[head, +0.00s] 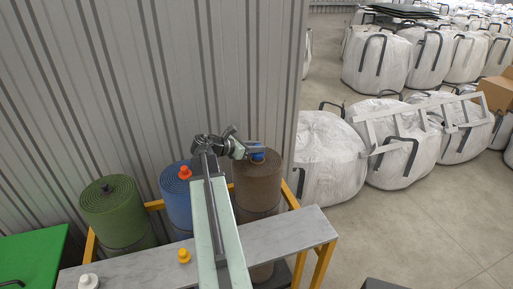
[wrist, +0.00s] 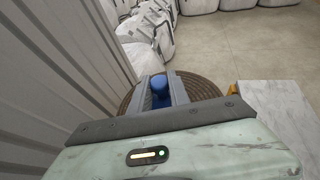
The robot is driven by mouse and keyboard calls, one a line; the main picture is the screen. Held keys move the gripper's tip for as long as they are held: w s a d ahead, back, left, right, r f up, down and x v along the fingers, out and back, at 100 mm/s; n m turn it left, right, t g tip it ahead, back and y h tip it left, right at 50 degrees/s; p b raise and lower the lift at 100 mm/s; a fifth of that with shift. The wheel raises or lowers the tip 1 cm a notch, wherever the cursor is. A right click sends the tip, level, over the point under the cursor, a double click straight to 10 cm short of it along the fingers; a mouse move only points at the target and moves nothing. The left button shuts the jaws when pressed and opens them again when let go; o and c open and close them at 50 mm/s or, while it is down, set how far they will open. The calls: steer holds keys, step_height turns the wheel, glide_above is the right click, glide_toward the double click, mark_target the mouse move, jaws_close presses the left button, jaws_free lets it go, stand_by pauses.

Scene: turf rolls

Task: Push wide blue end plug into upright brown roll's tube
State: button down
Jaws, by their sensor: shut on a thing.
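The wide blue end plug (head: 258,154) is between my gripper's fingers at the top of the brown roll. In the wrist view the blue plug (wrist: 159,86) stands between the two fingers. My gripper (head: 253,152) is shut on it. The upright brown roll (head: 258,188) stands at the right end of the row of rolls; its coiled top (wrist: 205,86) shows around the fingers in the wrist view. The tube's mouth is hidden by the plug and fingers, so I cannot tell how deep the plug sits.
A blue roll (head: 177,205) with an orange plug (head: 184,173) and a green roll (head: 115,212) stand to the left. A grey shelf (head: 290,230) in front bears a yellow plug (head: 183,256) and a white plug (head: 88,281). A corrugated wall (head: 170,80) rises behind.

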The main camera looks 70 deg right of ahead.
steer(key=shift+f+b, duration=1.7)
steer(key=c, duration=1.2)
jaws_free()
steer(key=shift+o, duration=0.2)
steer(key=p+v, duration=0.3)
steer(key=v, duration=0.4)
steer(key=shift+a+r, duration=0.1)
steer(key=shift+r, duration=0.15)
steer(key=shift+w+a, duration=0.2)
steer(key=shift+a, duration=0.05)
